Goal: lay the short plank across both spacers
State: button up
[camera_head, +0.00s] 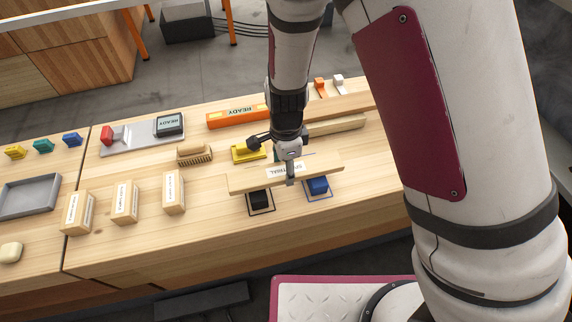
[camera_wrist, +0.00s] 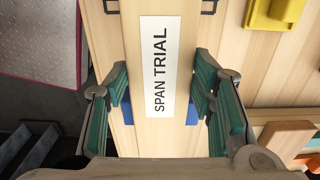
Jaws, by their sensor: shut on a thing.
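The short plank (camera_head: 241,183) is pale wood with a white label reading SPAN TRIAL, which shows clearly in the wrist view (camera_wrist: 160,70). My gripper (camera_head: 289,172) is shut on the plank near its middle, with a finger on each long side. In the head view the plank appears over the black spacer (camera_head: 259,200) and the blue spacer (camera_head: 318,186), partly covering both. Each spacer stands inside a drawn outline. In the wrist view the blue spacer (camera_wrist: 191,114) shows on both sides beneath the plank. I cannot tell whether the plank touches the spacers.
A brush (camera_head: 194,154) and several labelled wooden blocks (camera_head: 125,203) stand to the left. The bench front is clear.

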jog(key=shift+f, duration=0.5)
jog(key=o, duration=1.3)
